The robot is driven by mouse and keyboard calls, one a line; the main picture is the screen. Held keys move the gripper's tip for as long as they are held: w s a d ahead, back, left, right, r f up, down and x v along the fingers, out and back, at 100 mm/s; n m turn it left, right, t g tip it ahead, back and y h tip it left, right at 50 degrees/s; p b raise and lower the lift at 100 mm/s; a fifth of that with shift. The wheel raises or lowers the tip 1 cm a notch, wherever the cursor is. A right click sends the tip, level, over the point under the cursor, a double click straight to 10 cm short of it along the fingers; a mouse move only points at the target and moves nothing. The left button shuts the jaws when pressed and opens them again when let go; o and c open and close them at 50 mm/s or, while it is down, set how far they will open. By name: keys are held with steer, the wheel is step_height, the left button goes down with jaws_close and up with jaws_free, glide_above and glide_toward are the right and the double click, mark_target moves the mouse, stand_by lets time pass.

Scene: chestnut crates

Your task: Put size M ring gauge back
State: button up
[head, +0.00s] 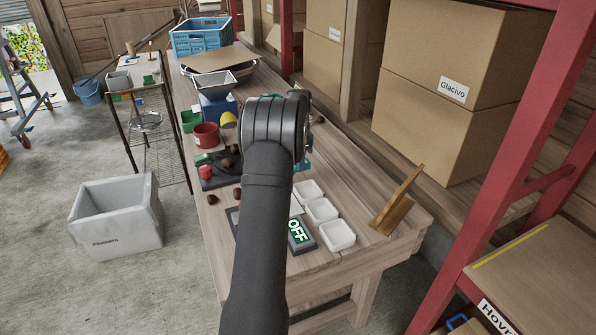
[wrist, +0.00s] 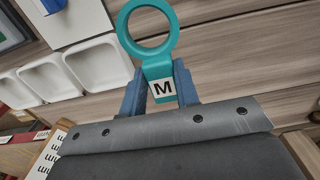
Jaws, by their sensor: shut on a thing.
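The size M ring gauge (wrist: 156,68) is a teal ring on a short handle with a white label reading "M". My gripper (wrist: 161,90) is shut on its handle in the wrist view, one blue-grey finger on each side. The ring points away from the gripper, over the wooden table. In the head view my arm hides the fingers and most of the gauge; only a small teal patch (head: 304,164) shows beside the wrist.
Three white trays (head: 321,210) stand in a row on the wooden table (head: 345,170). A slanted wooden stand (head: 397,203) is near the right edge. Brown chestnuts and a red cup (head: 206,136) are left of my arm.

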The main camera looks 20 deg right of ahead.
steer(key=shift+f, duration=2)
steer(key=shift+f, duration=0.1)
steer(key=o, duration=0.9)
step_height(320, 180, up, 12)
steer(key=shift+r, duration=0.15)
step_height(320, 180, down, 12)
steer(key=shift+f, duration=0.15)
steer(key=shift+r, duration=1.9)
